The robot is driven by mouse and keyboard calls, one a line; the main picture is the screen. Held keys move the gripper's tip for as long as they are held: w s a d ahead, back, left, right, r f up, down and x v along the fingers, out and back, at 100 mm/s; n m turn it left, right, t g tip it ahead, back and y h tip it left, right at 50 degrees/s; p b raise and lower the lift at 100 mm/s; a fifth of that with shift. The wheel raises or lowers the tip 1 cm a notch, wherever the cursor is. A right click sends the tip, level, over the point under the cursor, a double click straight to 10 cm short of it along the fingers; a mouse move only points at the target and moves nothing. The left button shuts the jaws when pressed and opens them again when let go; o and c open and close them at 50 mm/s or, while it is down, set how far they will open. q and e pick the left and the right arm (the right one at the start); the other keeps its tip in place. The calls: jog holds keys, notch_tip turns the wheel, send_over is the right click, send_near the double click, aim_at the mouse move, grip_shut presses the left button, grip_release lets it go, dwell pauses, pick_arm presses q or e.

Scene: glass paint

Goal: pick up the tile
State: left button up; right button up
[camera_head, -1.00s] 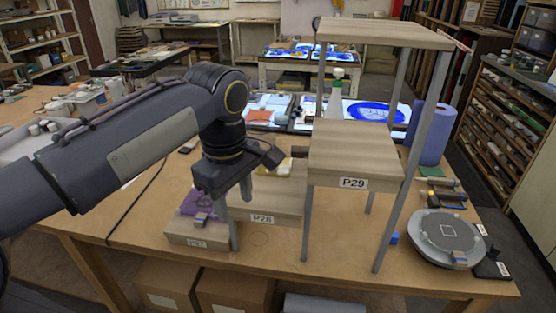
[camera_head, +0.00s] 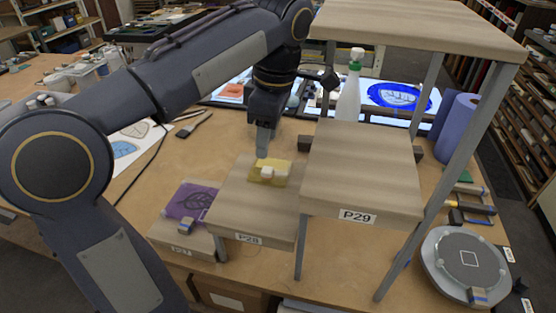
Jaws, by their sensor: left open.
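A yellow tile (camera_head: 283,181) with small pale blocks on it lies on the middle step, labelled P28 (camera_head: 237,207). A purple tile (camera_head: 188,203) with a dark line drawing lies on the lowest step, labelled P27 (camera_head: 172,240), with a small blue-and-tan block at its front edge. My left gripper (camera_head: 264,150) points down just behind and above the yellow tile, apart from it as far as I can tell. Its jaws are seen edge-on, open, with nothing visible between them. My right gripper is not in view.
A higher step labelled P29 (camera_head: 362,170) stands right of the yellow tile, under a tall shelf (camera_head: 420,30) on grey posts. A white bottle (camera_head: 349,98) stands behind it. A round turntable (camera_head: 462,262) and blue roll (camera_head: 458,128) are at the right.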

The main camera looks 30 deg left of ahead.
aim_at(267, 169)
pick_arm(q)
jog(key=f, duration=0.7)
jog(key=shift+s, duration=0.25)
jog(key=shift+d, duration=0.1)
jog(key=shift+c, duration=0.4)
grip_shut()
